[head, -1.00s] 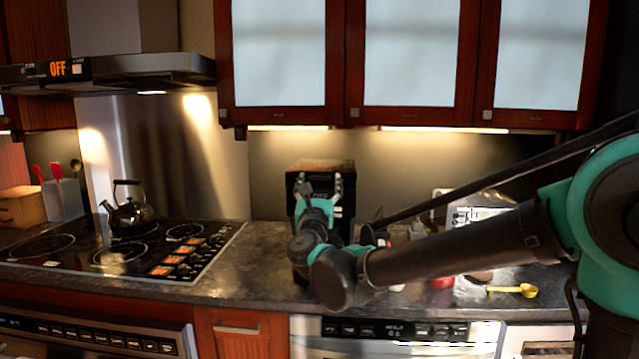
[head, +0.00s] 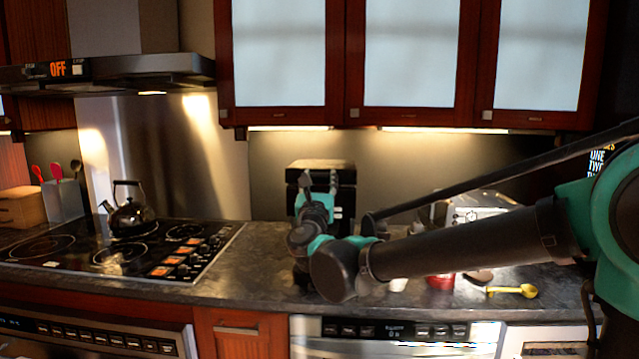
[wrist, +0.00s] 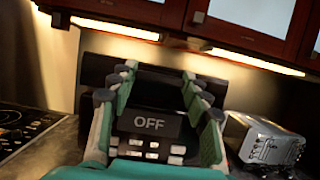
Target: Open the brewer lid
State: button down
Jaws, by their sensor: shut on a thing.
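The brewer (head: 345,197) is a dark box standing on the counter against the back wall. Its flat lid (head: 322,164) is the top part. My gripper (head: 319,180) is at the brewer's front, just under the lid's top face. In the wrist view, my gripper (wrist: 158,72) has its two green and grey fingers spread apart, with the dark upper part of the brewer between and behind them. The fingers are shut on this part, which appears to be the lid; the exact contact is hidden. The brewer's OFF display (wrist: 149,124) shows between the fingers. My arm hides the brewer's lower front.
A toaster (wrist: 265,138) stands right of the brewer. A red object (head: 440,281) and a yellow scoop (head: 515,290) lie at the front right of the counter. A kettle (head: 130,215) sits on the cooktop (head: 60,250) at left. Wall cabinets (head: 415,118) hang above.

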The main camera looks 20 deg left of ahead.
jog(key=w+r+g+h, duration=0.25)
jog(key=r+g, duration=0.35)
jog(key=r, duration=0.7)
jog(key=w+a+r+g, duration=0.2)
jog(key=w+a+r, duration=0.1)
jog(key=w+r, duration=0.7)
jog(key=shift+w+a+r+g, duration=0.2)
jog(key=shift+w+a+g, duration=0.1)
jog(key=shift+w, duration=0.7)
jog(key=c, duration=0.7)
grip_release()
jog(key=shift+s, duration=0.1)
jog(key=v, duration=1.2)
jog(key=shift+d, duration=0.15)
